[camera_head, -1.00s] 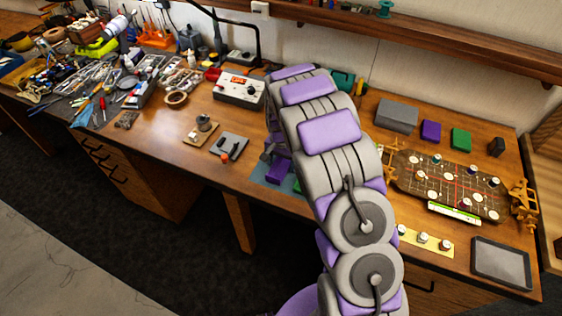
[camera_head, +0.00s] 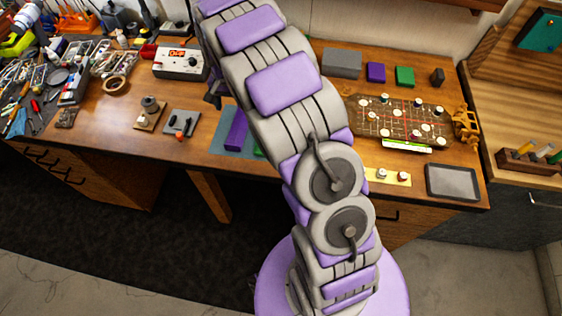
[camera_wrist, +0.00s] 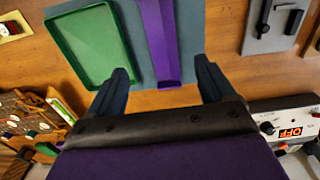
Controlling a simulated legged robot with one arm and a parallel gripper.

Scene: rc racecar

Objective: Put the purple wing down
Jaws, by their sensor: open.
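The purple wing (camera_head: 236,131) is a long purple piece lying on a blue-grey mat (camera_head: 221,133) on the workbench. In the wrist view the wing (camera_wrist: 160,40) lies beside a green tray (camera_wrist: 92,45), its near end between and beyond my fingertips. My gripper (camera_wrist: 162,70) is open, with a clear gap on both sides of the wing and nothing held. In the head view my gripper (camera_head: 213,98) shows only in part behind my arm, on the far side of the mat. My arm hides most of the green tray there.
A white box with an OFF display (camera_head: 181,62) stands behind left. Two small fixtures (camera_head: 150,113) (camera_head: 181,123) sit left of the mat. A board with several round pieces (camera_head: 398,122) and a grey tray (camera_head: 452,181) are at the right.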

